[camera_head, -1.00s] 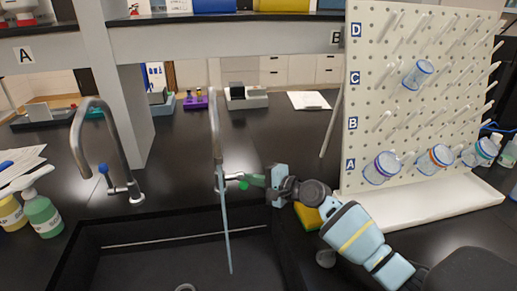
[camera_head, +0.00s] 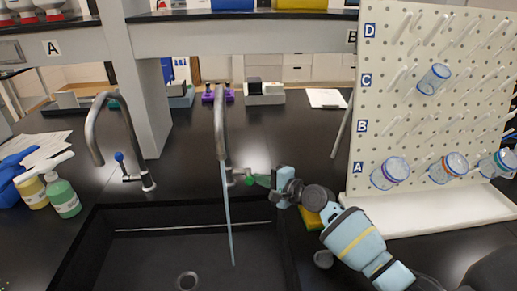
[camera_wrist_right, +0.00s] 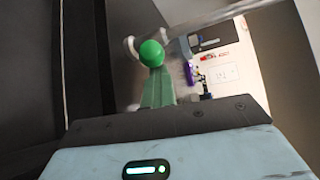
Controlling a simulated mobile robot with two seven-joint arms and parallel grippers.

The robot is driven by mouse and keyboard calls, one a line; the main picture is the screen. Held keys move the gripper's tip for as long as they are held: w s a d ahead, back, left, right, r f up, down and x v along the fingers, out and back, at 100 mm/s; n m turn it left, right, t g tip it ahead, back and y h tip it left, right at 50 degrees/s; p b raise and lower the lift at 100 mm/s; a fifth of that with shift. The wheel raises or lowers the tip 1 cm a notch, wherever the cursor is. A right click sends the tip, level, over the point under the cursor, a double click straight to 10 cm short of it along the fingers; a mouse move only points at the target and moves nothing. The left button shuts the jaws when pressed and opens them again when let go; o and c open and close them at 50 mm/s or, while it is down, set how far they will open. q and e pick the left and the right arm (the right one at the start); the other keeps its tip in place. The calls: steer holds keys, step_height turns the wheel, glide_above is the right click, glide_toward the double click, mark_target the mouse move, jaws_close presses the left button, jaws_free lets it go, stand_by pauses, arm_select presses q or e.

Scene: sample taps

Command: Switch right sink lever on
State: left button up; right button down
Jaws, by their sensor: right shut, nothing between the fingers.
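The right sink tap (camera_head: 221,122) is a tall curved metal spout at the sink's back edge. A pale blue stream of water (camera_head: 228,220) runs from its spout down into the sink. Its lever has a green knob (camera_head: 249,181) and points to the right; the knob also shows in the right wrist view (camera_wrist_right: 151,53). My right gripper (camera_head: 263,181) is shut and empty, its green fingertips right beside the knob. Whether they touch it I cannot tell. In the right wrist view the fingers (camera_wrist_right: 158,90) lie just below the knob. My left gripper is not in view.
The left tap (camera_head: 122,128) has a blue-knobbed lever. The black sink (camera_head: 140,255) lies in front. A pegboard rack (camera_head: 400,120) with glassware stands at the right, and bottles (camera_head: 62,196) at the left. A yellow sponge (camera_head: 312,220) is partly hidden by my right arm.

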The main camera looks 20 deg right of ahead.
steer(key=shift+s+a+f, duration=0.15)
steer(key=shift+s+a, duration=0.05)
steer(key=shift+a, duration=0.05)
steer(key=v, duration=0.7)
steer(key=shift+s+d+r, duration=0.2)
steer(key=shift+d+r, duration=0.05)
steer(key=shift+d, duration=0.2)
